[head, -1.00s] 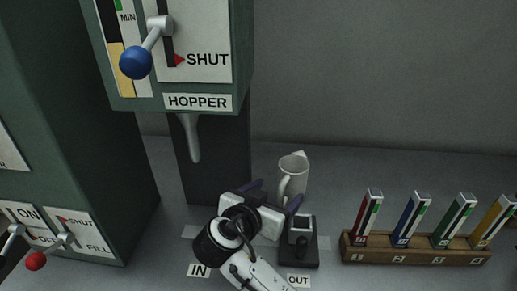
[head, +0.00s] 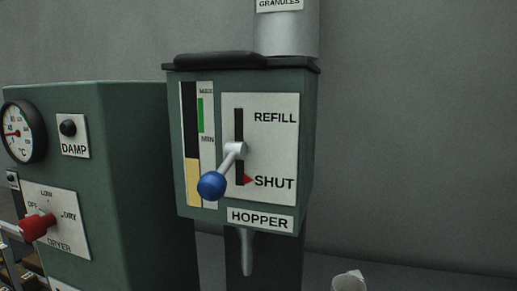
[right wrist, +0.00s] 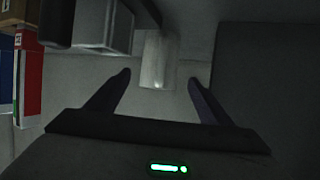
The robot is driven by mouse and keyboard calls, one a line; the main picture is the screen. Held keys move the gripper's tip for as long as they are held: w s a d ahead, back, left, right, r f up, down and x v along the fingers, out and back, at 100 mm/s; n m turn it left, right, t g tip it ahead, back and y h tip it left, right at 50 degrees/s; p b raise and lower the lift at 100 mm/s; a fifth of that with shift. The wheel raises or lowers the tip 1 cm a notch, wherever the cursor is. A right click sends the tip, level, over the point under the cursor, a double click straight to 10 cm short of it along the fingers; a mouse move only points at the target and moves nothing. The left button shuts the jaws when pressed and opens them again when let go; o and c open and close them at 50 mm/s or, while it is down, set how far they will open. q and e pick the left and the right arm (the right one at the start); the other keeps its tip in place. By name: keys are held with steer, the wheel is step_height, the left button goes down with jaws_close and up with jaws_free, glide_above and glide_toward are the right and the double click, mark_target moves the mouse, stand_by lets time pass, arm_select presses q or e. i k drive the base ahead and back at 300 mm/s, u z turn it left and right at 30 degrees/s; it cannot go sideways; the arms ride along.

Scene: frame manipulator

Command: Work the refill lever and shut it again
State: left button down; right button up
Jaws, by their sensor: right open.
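The refill lever (head: 226,168) on the green hopper (head: 245,140) has a grey arm and a blue ball knob (head: 212,186). Its arm slopes down and left from the vertical slot, and the knob is about level with the red SHUT arrow (head: 247,180). REFILL is printed near the slot's top. The yellow fill in the level gauge (head: 192,182) stands below the MIN mark. My right gripper (right wrist: 158,75) is open in the right wrist view, with a pale cylindrical thing beyond and between its fingers. Neither gripper shows in the head view.
A green dryer cabinet (head: 130,150) with a dial and red knob stands left of the hopper. A grey granules cylinder (head: 286,35) sits on top. A spout (head: 247,252) hangs below. A pale jug top (head: 349,281) shows at the bottom. The right side is clear.

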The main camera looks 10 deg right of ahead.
mark_target(212, 186)
steer(key=k, duration=2)
